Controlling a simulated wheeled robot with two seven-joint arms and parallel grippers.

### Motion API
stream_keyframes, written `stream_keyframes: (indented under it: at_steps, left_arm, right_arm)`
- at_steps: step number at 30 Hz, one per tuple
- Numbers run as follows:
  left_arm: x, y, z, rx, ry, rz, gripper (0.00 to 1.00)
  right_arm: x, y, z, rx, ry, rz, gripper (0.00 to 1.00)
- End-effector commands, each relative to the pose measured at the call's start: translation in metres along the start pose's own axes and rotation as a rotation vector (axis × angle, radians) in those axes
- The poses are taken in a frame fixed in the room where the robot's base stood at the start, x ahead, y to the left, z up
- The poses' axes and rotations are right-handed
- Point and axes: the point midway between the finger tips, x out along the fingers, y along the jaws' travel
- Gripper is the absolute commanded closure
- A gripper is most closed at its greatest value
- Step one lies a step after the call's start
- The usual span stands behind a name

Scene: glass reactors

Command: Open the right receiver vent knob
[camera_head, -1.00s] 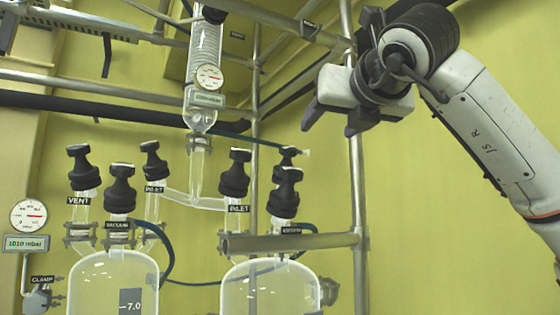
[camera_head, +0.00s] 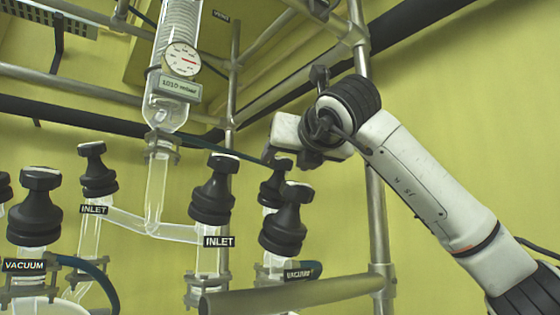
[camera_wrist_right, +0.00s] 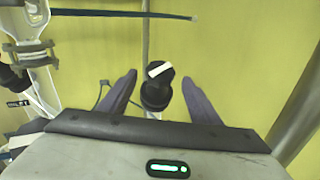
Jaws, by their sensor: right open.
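The right receiver's black knobs stand in the head view. The inlet knob (camera_head: 213,190) and the vacuum knob (camera_head: 286,220) are in front. A third knob (camera_head: 272,186), taken as the vent knob, is partly hidden behind the vacuum knob; its label does not show. My right gripper (camera_wrist_right: 158,80) is open. In the right wrist view a black knob with a white bar on top (camera_wrist_right: 156,92) lies between its two fingers, with a gap on each side. In the head view my right gripper's body is just above the rear knob, fingers mostly hidden. My left gripper is not in view.
A metal upright pole (camera_head: 378,225) stands right of the knobs and a horizontal bar (camera_head: 300,293) crosses in front. A glass condenser (camera_head: 178,100) with a gauge (camera_head: 182,59) hangs left. A dark hose (camera_wrist_right: 120,14) crosses the wrist view's top.

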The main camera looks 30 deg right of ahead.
Motion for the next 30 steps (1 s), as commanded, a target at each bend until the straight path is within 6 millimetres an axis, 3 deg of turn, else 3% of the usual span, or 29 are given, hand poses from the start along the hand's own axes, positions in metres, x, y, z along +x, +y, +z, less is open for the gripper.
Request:
stream_keyframes:
  at_steps: [3,9,19,27,30]
  left_arm:
    - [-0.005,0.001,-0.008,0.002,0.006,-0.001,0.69]
    - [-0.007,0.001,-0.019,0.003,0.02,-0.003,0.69]
    - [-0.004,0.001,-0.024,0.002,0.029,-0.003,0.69]
    - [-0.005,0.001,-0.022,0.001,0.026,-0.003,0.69]
    - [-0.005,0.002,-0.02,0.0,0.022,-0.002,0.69]
  right_arm:
    - [0.021,0.0,0.002,0.0,0.003,-0.003,0.43]
    - [0.042,0.0,0.001,-0.001,0.001,-0.001,0.43]
    - [0.046,0.0,0.0,-0.001,0.0,0.0,0.43]
    - [0.045,0.0,0.0,-0.001,0.0,0.0,0.84]
    - [0.045,0.0,0.0,-0.002,0.0,0.002,0.84]
